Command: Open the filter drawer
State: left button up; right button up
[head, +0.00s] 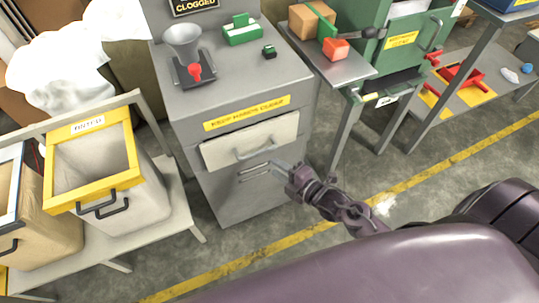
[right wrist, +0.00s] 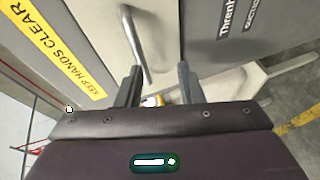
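The filter drawer (head: 222,151) is a pale front panel with a grey bar handle (head: 254,149), set in a grey cabinet (head: 233,195) below a yellow "keep hands clear" label. It looks closed or nearly so. My right gripper (head: 279,167) is near the cabinet front, just below and right of the handle. In the right wrist view, its two dark fingers (right wrist: 159,84) are apart. The handle (right wrist: 132,40) shows ahead of them, its near end in line with the gap; whether it is between them I cannot tell. My left gripper is not in view.
On the cabinet top are a funnel stand (head: 187,62) with a red knob, a green block (head: 241,29) and a small dark green piece (head: 269,52). A yellow-rimmed bin (head: 132,180) stands left. A green machine (head: 400,45) stands right. Open floor lies in front.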

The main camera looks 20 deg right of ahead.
aim_at(258, 152)
jog(key=shift+n+t+y, duration=0.3)
jog(key=shift+n+y, duration=0.1)
jog(key=shift+n, duration=0.3)
jog(key=w+a, duration=0.1)
jog(key=w, duration=0.1)
jog(key=w+a, duration=0.1)
jog(key=w, duration=0.2)
jog(key=w+a+r, duration=0.1)
jog(key=w+a, duration=0.1)
jog(key=shift+w, duration=0.2)
jog(key=shift+d, duration=0.1)
grip_shut()
